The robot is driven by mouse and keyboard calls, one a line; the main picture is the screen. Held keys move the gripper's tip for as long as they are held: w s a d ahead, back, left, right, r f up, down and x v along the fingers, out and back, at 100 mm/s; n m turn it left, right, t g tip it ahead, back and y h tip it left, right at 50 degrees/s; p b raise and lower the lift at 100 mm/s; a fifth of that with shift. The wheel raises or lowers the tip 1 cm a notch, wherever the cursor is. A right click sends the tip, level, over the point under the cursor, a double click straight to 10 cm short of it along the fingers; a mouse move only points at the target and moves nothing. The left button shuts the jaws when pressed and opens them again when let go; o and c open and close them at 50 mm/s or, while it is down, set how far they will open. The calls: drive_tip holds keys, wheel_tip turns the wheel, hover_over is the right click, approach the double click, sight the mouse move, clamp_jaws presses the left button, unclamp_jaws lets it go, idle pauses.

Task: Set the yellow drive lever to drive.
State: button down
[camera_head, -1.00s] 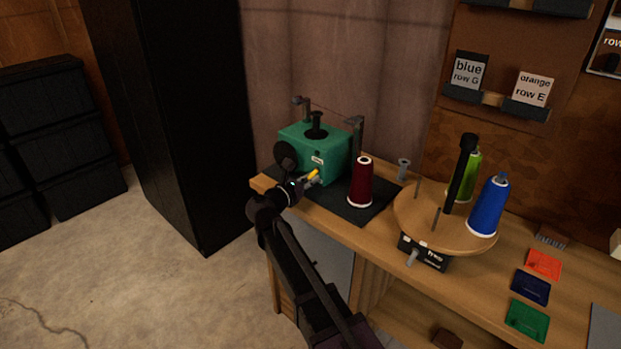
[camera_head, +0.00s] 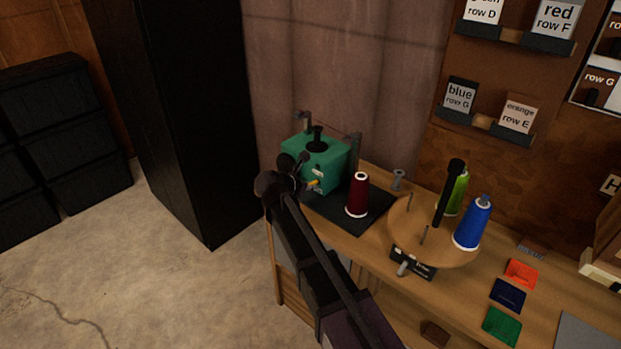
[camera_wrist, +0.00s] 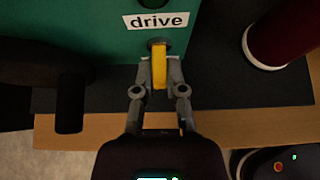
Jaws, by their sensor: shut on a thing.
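The yellow drive lever (camera_wrist: 159,68) sticks out from the front of a green box (camera_wrist: 110,45) in the wrist view. Its pivot end is just below a white label reading "drive" (camera_wrist: 159,20). My gripper (camera_wrist: 159,72) is shut on the lever, one grey fingertip on each side. In the head view the lever (camera_head: 313,183) shows as a small yellow piece at the green box's (camera_head: 330,158) front, with my gripper (camera_head: 304,183) at its left. My arm partly hides the box's left front.
A dark red spool (camera_head: 358,196) stands close to the right on the dark mat (camera_head: 376,205). Further right, a round wooden turntable (camera_head: 408,230) carries green and blue spools. A black cabinet (camera_head: 190,110) stands left of the bench. Open floor lies at lower left.

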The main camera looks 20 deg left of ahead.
drive_tip(key=r+g+p, duration=0.1)
drive_tip(key=g+p, duration=0.1)
drive_tip(key=p, duration=0.1)
drive_tip(key=shift+w+r+y, duration=0.1)
drive_tip(key=shift+y, duration=0.2)
drive_tip(key=shift+g+p, duration=0.6)
drive_tip(key=shift+p, duration=0.1)
drive_tip(key=shift+y, duration=0.3)
drive_tip(key=c, duration=0.7)
unclamp_jaws()
drive_tip(key=shift+d, duration=0.1)
drive_tip(key=shift+f+b, duration=0.3)
drive_tip(key=shift+b, duration=0.1)
